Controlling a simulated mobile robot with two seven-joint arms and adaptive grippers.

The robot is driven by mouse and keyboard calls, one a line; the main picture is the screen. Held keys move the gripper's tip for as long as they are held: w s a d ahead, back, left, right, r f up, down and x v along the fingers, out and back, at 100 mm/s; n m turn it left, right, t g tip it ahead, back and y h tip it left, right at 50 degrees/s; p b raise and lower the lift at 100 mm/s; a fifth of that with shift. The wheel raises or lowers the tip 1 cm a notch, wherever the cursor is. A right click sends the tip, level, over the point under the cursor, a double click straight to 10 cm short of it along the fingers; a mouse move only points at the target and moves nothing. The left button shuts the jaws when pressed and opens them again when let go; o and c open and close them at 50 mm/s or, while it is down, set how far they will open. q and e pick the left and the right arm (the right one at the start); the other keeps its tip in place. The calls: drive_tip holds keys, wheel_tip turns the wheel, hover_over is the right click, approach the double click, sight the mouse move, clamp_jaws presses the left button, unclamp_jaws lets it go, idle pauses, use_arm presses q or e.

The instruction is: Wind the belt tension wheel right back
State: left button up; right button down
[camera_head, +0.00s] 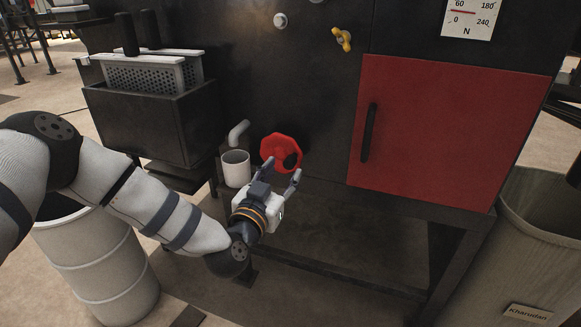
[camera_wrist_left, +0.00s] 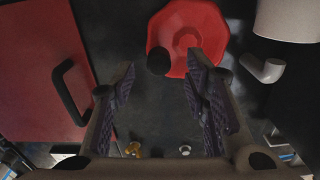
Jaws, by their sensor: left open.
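The belt tension wheel is a red octagonal handwheel (camera_head: 279,149) with a dark knob, on the dark machine front low in the middle of the head view. My left gripper (camera_head: 282,183) is just in front of and below it, open and empty. In the left wrist view the red wheel (camera_wrist_left: 203,27) shows at the top, beyond the spread fingers (camera_wrist_left: 165,85), with its black knob toward the lower left of the wheel. The fingers do not appear closed on the wheel or knob. My right gripper is not in view.
A white cup (camera_head: 236,168) stands left of the wheel under a grey spout (camera_head: 238,132). A red door (camera_head: 440,130) with a black handle is to the right. A yellow tap handle (camera_head: 342,39) is above. A dark box with baskets (camera_head: 150,122) juts out at left.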

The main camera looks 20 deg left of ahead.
sight(288, 166)
use_arm(q)
drive_tip(key=w, duration=0.4)
drive_tip(key=shift+w+d+b, duration=0.15)
drive_tip(key=shift+w+b, duration=0.2)
clamp_jaws()
drive_tip(key=shift+r, duration=0.1)
drive_tip(key=n, duration=0.2)
drive_tip(key=r+n+p, duration=0.1)
drive_tip(key=shift+a+r+n, duration=0.1)
drive_tip(key=shift+a+n, duration=0.15)
drive_tip(key=shift+n, duration=0.15)
drive_tip(key=n, duration=0.2)
drive_tip(key=r+n, duration=0.1)
drive_tip(key=shift+a+n, duration=0.3)
drive_tip(key=shift+a, duration=0.05)
drive_tip(key=n, duration=0.1)
drive_tip(key=a+n, duration=0.1)
drive_tip(key=n, duration=0.2)
drive_tip(key=shift+a+r, duration=0.15)
drive_tip(key=shift+r, duration=0.15)
drive_tip(key=shift+a+r+n+b, duration=0.1)
drive_tip(key=shift+a+n+b, duration=0.25)
drive_tip(key=shift+n, duration=0.75)
drive_tip(key=shift+a+r+n+b, duration=0.1)
drive_tip(key=shift+a+n+b, duration=0.15)
drive_tip(key=shift+n, duration=0.85)
drive_tip(key=shift+a, duration=0.1)
